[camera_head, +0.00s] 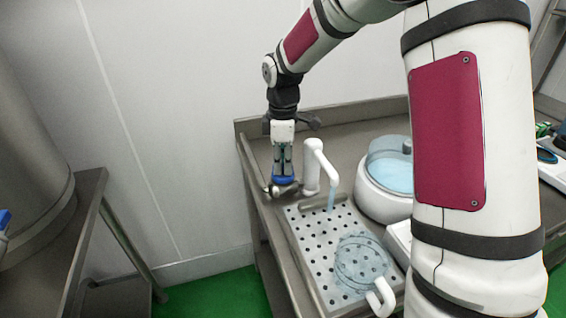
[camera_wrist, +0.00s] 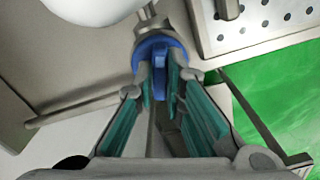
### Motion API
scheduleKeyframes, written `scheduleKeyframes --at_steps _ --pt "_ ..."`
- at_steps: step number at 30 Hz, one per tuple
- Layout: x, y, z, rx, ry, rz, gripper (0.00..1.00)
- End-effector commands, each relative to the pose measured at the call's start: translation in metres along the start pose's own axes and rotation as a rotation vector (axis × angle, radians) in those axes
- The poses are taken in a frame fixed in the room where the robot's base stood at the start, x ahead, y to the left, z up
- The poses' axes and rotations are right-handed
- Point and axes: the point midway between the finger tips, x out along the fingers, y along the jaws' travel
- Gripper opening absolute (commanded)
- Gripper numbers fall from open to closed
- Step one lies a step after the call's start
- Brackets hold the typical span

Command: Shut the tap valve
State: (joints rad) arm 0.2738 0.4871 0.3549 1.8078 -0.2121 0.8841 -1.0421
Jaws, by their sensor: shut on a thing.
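The tap valve has a blue round handle (camera_head: 284,181) with a raised middle grip, seen close up in the wrist view (camera_wrist: 160,58). My gripper (camera_head: 283,172) comes down from above at the table's back left corner, and its teal-padded fingers (camera_wrist: 163,78) are shut on the blue handle, one on each side of its grip. A metal stem (camera_wrist: 148,14) runs from the handle. The white tap (camera_head: 313,165) stands just right of my gripper. A pale blue strip (camera_head: 331,198) hangs below its spout; I cannot tell if it is flowing liquid.
A perforated metal drip tray (camera_head: 300,222) lies below the tap. A clear jug (camera_head: 358,262) with a white handle stands on it. A round white vessel (camera_head: 378,205) with a pale blue lid or contents stands to the right. A grey wall (camera_head: 170,120) is behind.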

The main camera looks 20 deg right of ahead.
Motion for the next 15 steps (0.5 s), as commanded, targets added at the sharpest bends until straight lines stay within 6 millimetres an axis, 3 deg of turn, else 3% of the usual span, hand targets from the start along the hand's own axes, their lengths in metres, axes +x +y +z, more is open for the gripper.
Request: scheduleKeyframes --at_steps 15 --pt "-0.0008 0.0000 -0.0008 0.453 0.001 0.001 0.00"
